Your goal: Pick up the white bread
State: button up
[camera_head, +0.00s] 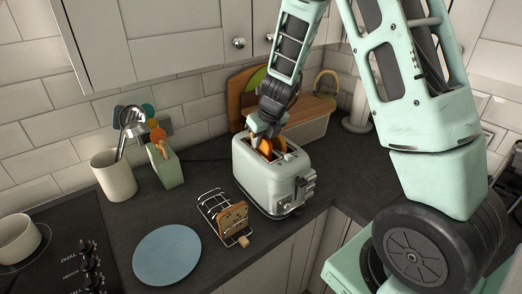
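Orange-brown bread slices (266,147) stick up from the slots of the pale green toaster (266,182) in the middle of the worktop. My gripper (264,134) points down right over the toaster, with its fingertips at the top of the slices. I cannot tell whether the fingers touch or hold a slice. A brown bread slice (233,218) stands in the wire toast rack (210,202), left of and in front of the toaster. No slice looks plainly white from here. My gripper partly hides the bread in the slots.
A blue plate (167,255) lies empty in front of the rack. A utensil crock (114,176) and a green holder (165,166) stand at the back left. Wooden boards (240,95) and a bread bin (309,127) are behind the toaster. A cabinet (190,35) hangs above.

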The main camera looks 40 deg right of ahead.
jog(key=shift+f, duration=0.25)
grip_shut()
jog(key=shift+c, duration=2)
grip_release()
jog(key=shift+r, duration=0.15)
notch_tip(320, 180, up, 10)
jog(key=p, duration=0.3)
jog(key=shift+r, duration=0.15)
